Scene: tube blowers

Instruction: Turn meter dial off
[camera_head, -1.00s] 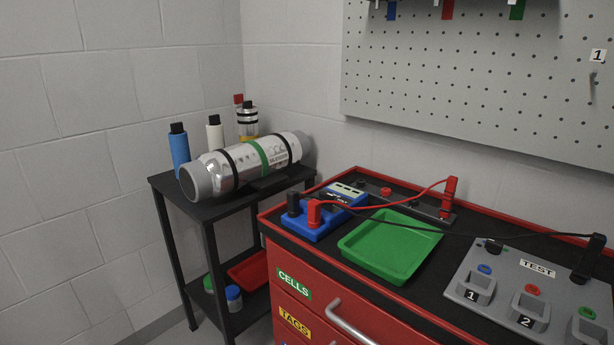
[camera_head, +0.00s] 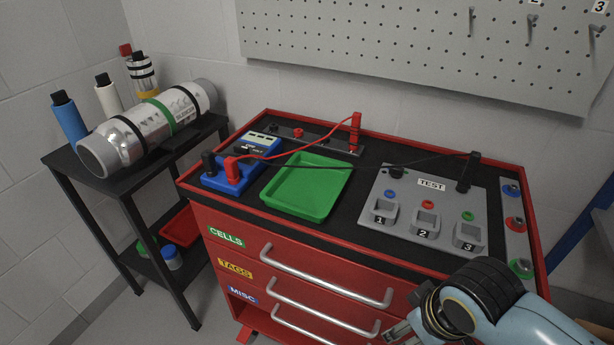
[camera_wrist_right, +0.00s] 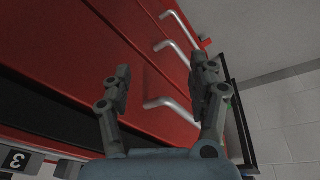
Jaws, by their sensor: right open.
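The blue meter (camera_head: 236,168) lies near the left end of the red cabinet's black top in the head view. A black plug and a red plug stand in its near end. Its dial is too small to read. My right gripper (camera_head: 400,328) is at the bottom right of the head view, in front of the cabinet drawers and well away from the meter. In the right wrist view my right gripper (camera_wrist_right: 160,88) is open, with nothing between its fingers, facing the red drawer fronts. My left gripper is out of view.
A green tray (camera_head: 305,188) lies right of the meter. A grey TEST panel (camera_head: 400,230) with numbered sockets is further right. Red and black leads cross above the top. A black side table (camera_head: 110,178) with a silver cylinder (camera_head: 150,128) stands left. Drawer handles (camera_head: 325,278) stick out in front.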

